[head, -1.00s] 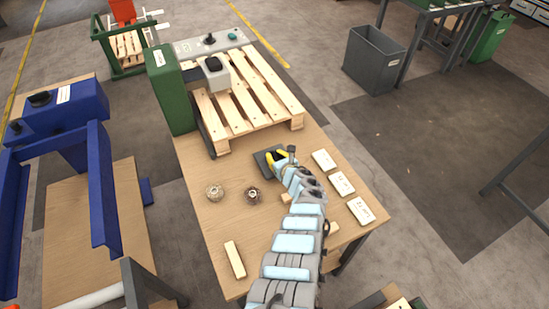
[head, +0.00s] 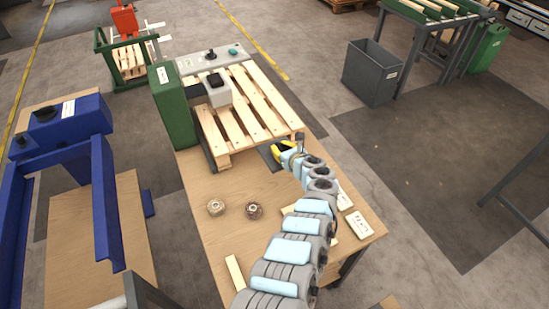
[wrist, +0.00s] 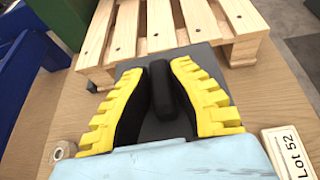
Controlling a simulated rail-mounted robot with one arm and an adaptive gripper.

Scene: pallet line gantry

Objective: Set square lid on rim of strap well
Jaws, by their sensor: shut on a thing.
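The square lid (wrist: 210,62) is a flat dark grey plate with an upright black handle (wrist: 166,95). My gripper (wrist: 170,68) is shut on that handle, its yellow-ridged fingers on either side. In the head view my gripper (head: 285,150) and part of the lid (head: 268,156) are at the near edge of the pallet. In the wrist view the lid overlaps the pallet's near boards; its height above them is unclear. A light grey block with a black square top (head: 216,88) stands beside the green column; I cannot tell whether it is the strap well.
The wooden pallet (head: 262,98) lies on the far half of the table. The green column (head: 173,105) stands at its left. Two small rolls (head: 215,207) (head: 254,210) and a pale wooden block (head: 235,272) lie nearer. Label cards, one reading Lot 52 (wrist: 290,152), line the right edge.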

